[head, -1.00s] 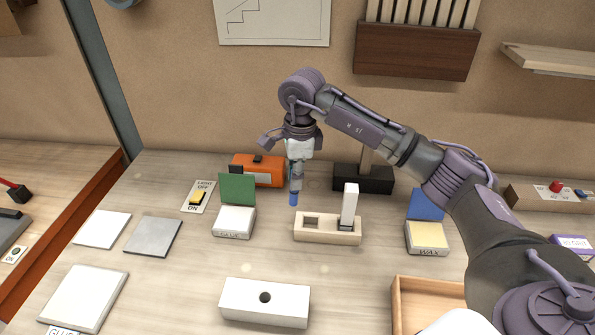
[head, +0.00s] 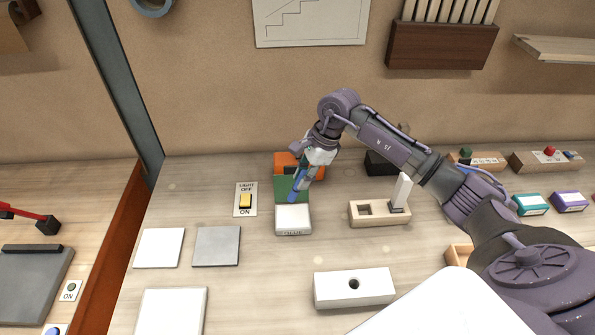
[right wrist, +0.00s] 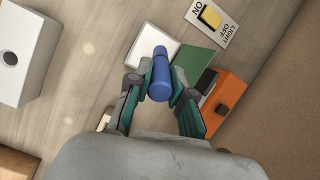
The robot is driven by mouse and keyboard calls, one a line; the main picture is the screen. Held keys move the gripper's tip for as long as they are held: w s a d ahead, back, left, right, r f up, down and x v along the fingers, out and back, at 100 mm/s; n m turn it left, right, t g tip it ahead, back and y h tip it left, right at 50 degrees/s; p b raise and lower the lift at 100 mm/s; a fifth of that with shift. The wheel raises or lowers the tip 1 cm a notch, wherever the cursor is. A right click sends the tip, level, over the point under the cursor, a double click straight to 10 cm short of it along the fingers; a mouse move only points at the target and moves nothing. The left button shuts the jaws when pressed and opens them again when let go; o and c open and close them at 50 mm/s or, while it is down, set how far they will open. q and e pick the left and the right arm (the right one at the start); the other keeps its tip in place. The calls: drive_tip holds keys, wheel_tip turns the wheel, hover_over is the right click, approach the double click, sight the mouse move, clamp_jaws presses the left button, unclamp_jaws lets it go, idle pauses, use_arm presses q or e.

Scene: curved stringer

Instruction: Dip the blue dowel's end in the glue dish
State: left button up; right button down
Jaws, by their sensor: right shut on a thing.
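The blue dowel (head: 293,194) is held tilted in my right gripper (head: 305,172), its lower end pointing down toward the glue dish. In the right wrist view the dowel (right wrist: 160,75) lies between the two fingers of the gripper (right wrist: 161,88). The white glue dish (head: 293,220), with its green lid (head: 283,187) standing open behind it, sits just below and in front of the dowel's end. The dish also shows beyond the dowel in the right wrist view (right wrist: 143,42). I cannot tell whether the end touches the dish. My left gripper is not in view.
An orange box (head: 288,160) stands behind the green lid. A light switch plate (head: 245,200) lies left of the dish. A wooden block with slots (head: 365,222) is to the right, and a white block with a hole (head: 330,289) is in front. Flat pads lie at left.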

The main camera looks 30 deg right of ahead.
drive_tip(key=shift+f, duration=0.35)
drive_tip(key=shift+s+d+f+b, duration=0.1)
drive_tip(key=shift+d+f+b, duration=0.05)
drive_tip(key=shift+f+b, duration=0.4)
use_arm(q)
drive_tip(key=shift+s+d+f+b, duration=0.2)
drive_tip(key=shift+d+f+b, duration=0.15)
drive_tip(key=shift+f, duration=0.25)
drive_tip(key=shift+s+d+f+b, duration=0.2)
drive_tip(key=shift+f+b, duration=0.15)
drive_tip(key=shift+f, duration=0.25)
use_arm(e)
wheel_tip(320, 180, down, 4)
drive_tip(key=shift+f, duration=0.15)
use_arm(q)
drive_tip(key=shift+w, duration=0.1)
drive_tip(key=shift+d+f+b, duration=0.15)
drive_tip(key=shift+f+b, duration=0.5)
use_arm(e)
drive_tip(key=shift+f, duration=0.6)
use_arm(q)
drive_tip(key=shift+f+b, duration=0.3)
use_arm(e)
drive_tip(key=shift+f, duration=0.1)
idle(0.4)
